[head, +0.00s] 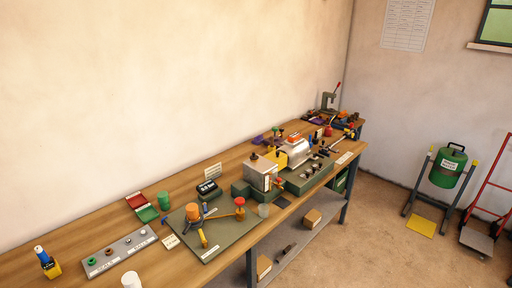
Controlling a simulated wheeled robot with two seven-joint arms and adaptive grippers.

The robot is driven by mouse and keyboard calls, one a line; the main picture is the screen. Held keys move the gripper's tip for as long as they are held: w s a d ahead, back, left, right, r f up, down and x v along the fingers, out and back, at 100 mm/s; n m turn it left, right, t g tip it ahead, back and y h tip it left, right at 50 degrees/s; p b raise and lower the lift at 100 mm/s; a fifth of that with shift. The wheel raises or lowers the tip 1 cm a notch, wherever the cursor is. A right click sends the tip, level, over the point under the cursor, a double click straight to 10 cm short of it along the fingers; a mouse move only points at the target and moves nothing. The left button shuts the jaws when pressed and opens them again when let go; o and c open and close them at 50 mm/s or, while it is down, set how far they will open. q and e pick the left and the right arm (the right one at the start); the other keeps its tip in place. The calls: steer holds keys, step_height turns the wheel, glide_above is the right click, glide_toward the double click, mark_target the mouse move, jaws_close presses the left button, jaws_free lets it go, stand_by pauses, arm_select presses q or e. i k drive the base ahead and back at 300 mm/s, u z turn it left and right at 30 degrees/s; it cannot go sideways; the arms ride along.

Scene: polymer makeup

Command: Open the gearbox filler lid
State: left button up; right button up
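A machine with a boxy grey housing (261,174) stands on the long wooden workbench (90,230), right of the picture's middle. A small dark knob shows on top of the housing. Behind it are a yellow part (277,159) and a rounded silver body (298,153) with an orange piece (294,139) on top. I cannot tell which of these parts is the gearbox filler lid, or whether it is open; the parts are too small. Neither of my grippers is in view.
A green drum (447,167) on a stand and a red hand truck (489,200) stand at right. Floor right of the bench is partly clear.

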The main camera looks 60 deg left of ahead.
mark_target(254, 157)
steer(key=u, duration=0.6)
steer(key=i, duration=0.85)
steer(key=u, duration=0.9)
